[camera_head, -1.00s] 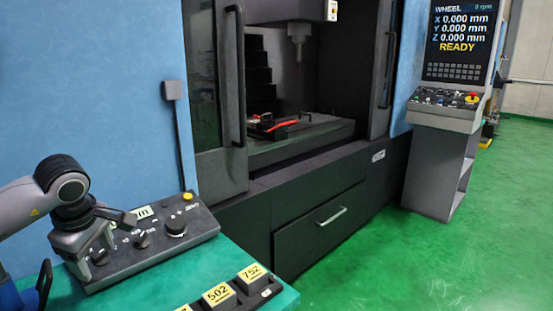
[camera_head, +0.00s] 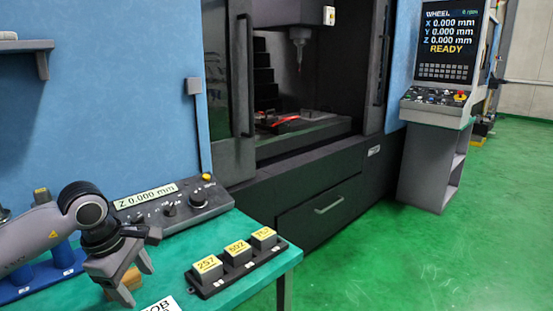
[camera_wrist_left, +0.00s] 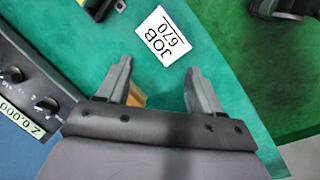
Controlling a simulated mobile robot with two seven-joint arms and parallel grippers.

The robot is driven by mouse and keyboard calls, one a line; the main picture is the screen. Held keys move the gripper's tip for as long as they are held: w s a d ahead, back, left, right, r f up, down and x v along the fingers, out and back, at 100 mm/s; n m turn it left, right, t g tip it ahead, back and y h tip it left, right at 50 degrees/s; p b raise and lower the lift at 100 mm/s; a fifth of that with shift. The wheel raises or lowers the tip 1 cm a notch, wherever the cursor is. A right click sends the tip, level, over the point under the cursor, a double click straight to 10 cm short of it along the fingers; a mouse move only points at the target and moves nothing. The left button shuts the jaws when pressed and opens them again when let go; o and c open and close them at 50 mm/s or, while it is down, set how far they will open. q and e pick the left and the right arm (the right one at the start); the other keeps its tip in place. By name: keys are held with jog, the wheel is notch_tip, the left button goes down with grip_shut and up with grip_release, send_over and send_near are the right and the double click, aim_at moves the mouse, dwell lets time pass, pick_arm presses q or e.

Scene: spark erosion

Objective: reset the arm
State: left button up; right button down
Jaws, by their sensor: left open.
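My left arm comes in from the left in the head view, and its gripper (camera_head: 125,282) is open above the green table. In the left wrist view the two fingers (camera_wrist_left: 160,85) are spread apart with bare green table between them. A small tan block (camera_head: 127,283) shows behind the fingers in the head view, and part of it shows beside the left finger in the wrist view (camera_wrist_left: 138,98). I cannot tell its distance from the finger. My right gripper is in neither view.
A control box (camera_head: 170,206) reading "Z 0.000 mm" stands at the table's back. A black rack (camera_head: 240,266) holds three labelled blocks at the right. A white "JOB 670" card (camera_wrist_left: 163,36) lies on the table. The machine (camera_head: 300,180) stands behind; green floor (camera_head: 400,260) is clear at right.

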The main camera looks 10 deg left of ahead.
pick_arm(q)
jog(key=d+f, duration=0.1)
jog(key=d, duration=0.1)
jog(key=d+f+h, duration=0.1)
jog(key=d+h, duration=0.1)
jog(key=d, duration=0.1)
jog(key=shift+s+d+f+g, duration=0.2)
jog(key=shift+d+f+g, duration=0.1)
jog(key=shift+f, duration=0.1)
jog(key=s+d+r+n+t+h, duration=0.1)
jog(key=s+d+n+h, duration=0.2)
jog(key=d+n+h, duration=0.5)
jog(key=s+d+r+n+h, duration=0.1)
jog(key=s+d+n+h, duration=0.35)
jog(key=d, duration=0.75)
jog(key=w+a+f+n+t+y, duration=0.1)
jog(key=a+f+n+t+y, duration=0.5)
jog(key=n, duration=0.8)
jog(key=w+a+f+n+t+y, duration=0.15)
jog(key=f+n+t, duration=0.4)
jog(key=n, duration=0.75)
jog(key=s+a+f+n+g+y, duration=0.2)
jog(key=s+f+n+y, duration=0.1)
jog(key=s+f+n, duration=0.3)
jog(key=s+a+f+n+g+y, duration=0.2)
jog(key=s+a+f+n, duration=0.1)
jog(key=s+f+n, duration=0.3)
jog(key=shift+s+a+f+y, duration=0.25)
jog(key=shift+s+f+y, duration=0.15)
jog(key=shift+f, duration=0.4)
